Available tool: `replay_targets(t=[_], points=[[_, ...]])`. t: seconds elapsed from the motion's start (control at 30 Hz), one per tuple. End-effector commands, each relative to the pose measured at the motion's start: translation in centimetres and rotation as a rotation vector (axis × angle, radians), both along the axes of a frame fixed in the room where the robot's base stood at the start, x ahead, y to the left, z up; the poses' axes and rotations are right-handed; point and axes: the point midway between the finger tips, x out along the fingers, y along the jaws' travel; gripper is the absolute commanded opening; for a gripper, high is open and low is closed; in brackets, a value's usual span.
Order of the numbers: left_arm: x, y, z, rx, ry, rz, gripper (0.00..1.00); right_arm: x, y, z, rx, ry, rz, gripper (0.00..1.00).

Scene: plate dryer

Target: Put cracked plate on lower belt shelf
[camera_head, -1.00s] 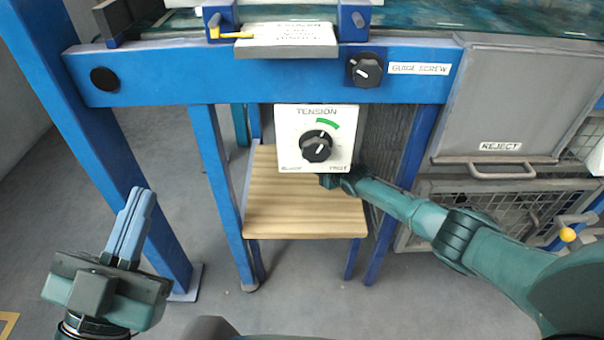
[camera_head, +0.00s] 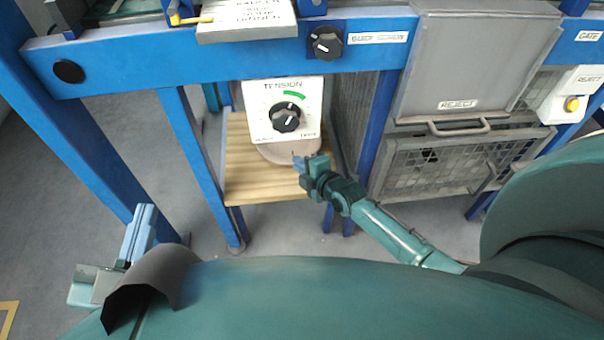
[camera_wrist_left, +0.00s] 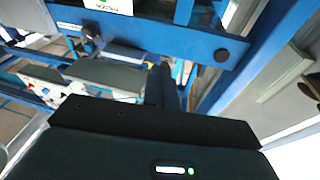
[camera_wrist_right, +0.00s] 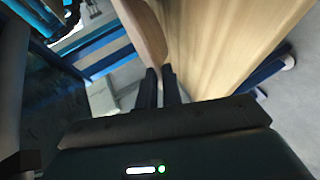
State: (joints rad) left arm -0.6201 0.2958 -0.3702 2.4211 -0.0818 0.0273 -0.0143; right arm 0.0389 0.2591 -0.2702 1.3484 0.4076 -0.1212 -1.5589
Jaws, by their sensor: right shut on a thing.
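A pale, pinkish-beige plate (camera_head: 287,152) shows partly below the tension panel, over the wooden lower shelf (camera_head: 250,183). My right gripper (camera_head: 300,165) is shut on the plate's near edge. In the right wrist view, the plate (camera_wrist_right: 143,30) runs up from the fingertips (camera_wrist_right: 160,72), beside the wooden shelf surface (camera_wrist_right: 225,45). Its far part is hidden by the panel, and I cannot tell whether it touches the shelf. No crack can be made out. My left gripper (camera_head: 142,225) is at the lower left, away from the shelf, fingers together and empty.
The white tension panel (camera_head: 260,98) with its knob hangs over the shelf. Blue legs (camera_head: 195,150) flank the shelf, and a blue beam (camera_head: 150,65) crosses above. A grey reject door (camera_head: 470,60) and mesh cage (camera_head: 450,165) stand at right. Floor at left is clear.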

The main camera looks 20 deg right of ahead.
Motion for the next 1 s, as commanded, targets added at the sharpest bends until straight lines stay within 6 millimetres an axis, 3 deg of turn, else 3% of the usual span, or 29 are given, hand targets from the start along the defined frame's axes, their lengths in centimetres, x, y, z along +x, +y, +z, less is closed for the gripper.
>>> replay_targets(t=[0.13, 0.27, 0.53, 0.73, 0.77, 1.0], points=[[0.0, 0.0, 0.1, 0.002, -0.001, 0.000, 0.00, -1.2, 0.1, 0.2, 0.002, -0.006, -0.002, 0.00], [0.0, 0.0, -1.7, -0.028, 0.013, -0.006, 0.00, -1.1, 0.1, -2.4, 0.002, -0.006, -0.002, 0.00], [0.2, -0.4, 0.6, -0.062, -0.033, -0.030, 0.00, -1.0, 0.1, -3.2, 0.000, -0.008, -0.002, 0.00], [0.0, -0.4, 0.5, -0.059, -0.034, -0.035, 0.00, -1.0, 0.1, -3.4, 0.000, -0.007, -0.002, 0.00], [0.0, -0.4, 0.6, -0.058, -0.038, -0.036, 0.00, -1.2, 0.1, -3.6, 0.000, -0.001, -0.001, 0.09], [0.0, -0.4, 0.3, -0.053, -0.036, -0.037, 0.00, -1.2, 0.1, -3.6, 0.000, -0.001, -0.001, 0.28]])
